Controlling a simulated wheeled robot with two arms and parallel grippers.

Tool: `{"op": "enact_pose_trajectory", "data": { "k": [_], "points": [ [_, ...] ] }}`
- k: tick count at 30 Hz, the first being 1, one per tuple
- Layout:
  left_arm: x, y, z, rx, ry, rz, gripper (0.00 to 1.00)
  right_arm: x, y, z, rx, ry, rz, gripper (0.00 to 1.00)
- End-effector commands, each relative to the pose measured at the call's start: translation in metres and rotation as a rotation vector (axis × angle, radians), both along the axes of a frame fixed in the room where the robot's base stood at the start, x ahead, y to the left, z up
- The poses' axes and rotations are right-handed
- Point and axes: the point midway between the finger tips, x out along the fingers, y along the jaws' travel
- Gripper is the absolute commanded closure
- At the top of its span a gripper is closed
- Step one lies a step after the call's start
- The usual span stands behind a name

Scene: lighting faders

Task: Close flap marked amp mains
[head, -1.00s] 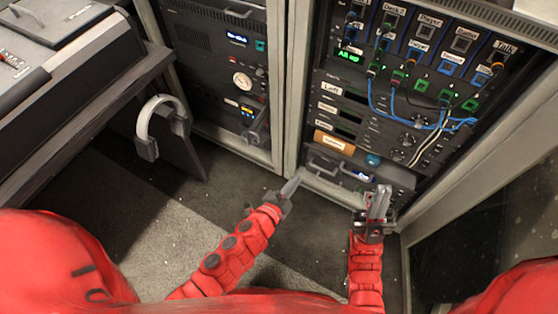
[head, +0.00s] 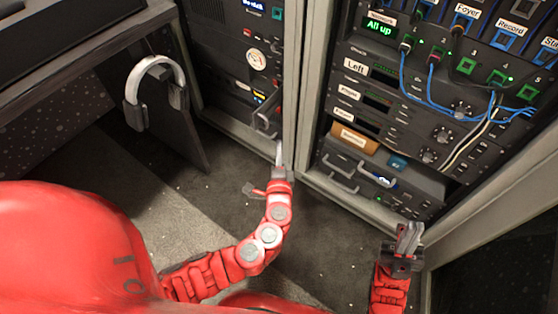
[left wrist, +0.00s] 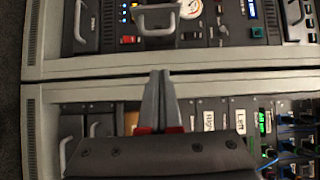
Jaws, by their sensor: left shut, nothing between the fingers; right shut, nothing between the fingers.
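No label reading amp mains is legible. A dark flap-like part with a grey bar handle (head: 266,116) juts out low on the left rack's front in the head view. A grey handle on that rack also shows at the top of the left wrist view (left wrist: 156,20); I cannot tell how far the part stands open. My left gripper (head: 279,152) is shut and empty, pointing at the post between the racks, just below and right of that handle. Its closed fingers also show in the left wrist view (left wrist: 160,100). My right gripper (head: 408,238) is shut and empty before the right rack.
Headphones (head: 156,85) hang from the desk at left. The carpet (head: 235,165) before the racks is clear.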

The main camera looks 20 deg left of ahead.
Motion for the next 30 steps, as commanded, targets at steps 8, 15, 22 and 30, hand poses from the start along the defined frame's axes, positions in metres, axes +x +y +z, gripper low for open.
{"op": "enact_pose_trajectory", "data": {
  "k": [8,15,22,30],
  "points": [
    [0.045,0.027,-0.004,0.002,0.001,0.005,1.00,0.001,0.004,-0.011,-0.022,0.001,0.011,1.00],
    [0.055,0.044,-0.004,0.000,0.003,0.000,1.00,0.002,0.006,-0.014,-0.033,0.003,0.016,1.00],
    [0.056,0.046,-0.004,0.000,0.003,-0.001,1.00,0.003,0.006,-0.014,-0.035,0.004,0.017,1.00],
    [0.056,0.047,-0.004,0.000,0.003,-0.009,1.00,0.003,0.006,-0.014,-0.035,0.005,0.016,1.00]
  ]
}}
